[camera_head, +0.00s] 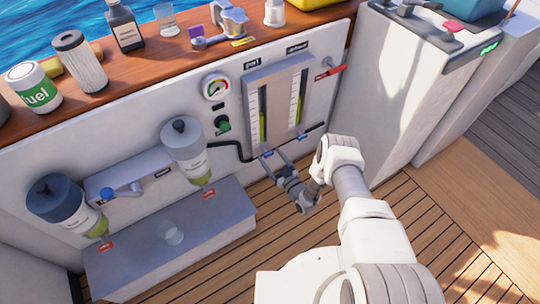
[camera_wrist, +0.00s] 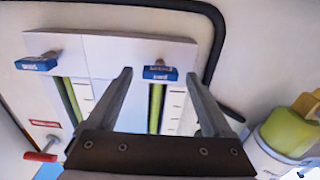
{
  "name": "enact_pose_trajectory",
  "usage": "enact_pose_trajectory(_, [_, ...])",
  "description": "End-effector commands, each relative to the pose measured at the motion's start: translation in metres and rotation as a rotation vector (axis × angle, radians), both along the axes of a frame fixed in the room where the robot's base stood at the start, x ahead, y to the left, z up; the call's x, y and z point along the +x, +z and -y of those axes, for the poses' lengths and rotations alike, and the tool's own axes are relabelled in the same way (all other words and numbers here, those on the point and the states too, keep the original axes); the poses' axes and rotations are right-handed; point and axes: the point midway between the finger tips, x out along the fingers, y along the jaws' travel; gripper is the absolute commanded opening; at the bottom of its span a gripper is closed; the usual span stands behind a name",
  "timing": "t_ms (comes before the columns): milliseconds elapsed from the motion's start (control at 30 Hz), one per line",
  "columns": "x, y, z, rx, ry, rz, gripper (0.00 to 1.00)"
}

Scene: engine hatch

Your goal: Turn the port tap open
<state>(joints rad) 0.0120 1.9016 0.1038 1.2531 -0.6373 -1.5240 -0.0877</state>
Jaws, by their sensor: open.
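The port tap has a small blue handle (camera_head: 267,154) below the left tube of the grey gauge panel (camera_head: 280,68). In the wrist view its blue handle (camera_wrist: 160,73) lies crosswise, at the end of the port tube. My gripper (camera_head: 276,160) is open, its fingers reaching toward the panel's lower edge. In the wrist view my gripper (camera_wrist: 158,76) has one finger on each side of the port tap, with gaps showing. I cannot tell the remaining depth between fingertips and handle. The starboard tap (camera_wrist: 38,62) is a similar blue handle, outside the fingers.
A black hose (camera_head: 235,152) runs near the port tap and curves past the fingers in the wrist view. A red-handled valve (camera_head: 330,72) is right of the panel. A filter canister (camera_head: 185,145) stands to the left. The wooden deck (camera_head: 225,265) below is partly clear.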

Motion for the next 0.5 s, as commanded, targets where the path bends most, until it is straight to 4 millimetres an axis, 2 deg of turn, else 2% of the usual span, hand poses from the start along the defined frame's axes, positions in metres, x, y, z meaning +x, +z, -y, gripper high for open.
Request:
enact_pose_trajectory(200, [0.0, 0.0, 0.0001, 0.0, 0.0, 0.0, 0.83])
enact_pose_trajectory(500, [0.0, 0.0, 0.0, 0.0, 0.0, 0.0, 0.29])
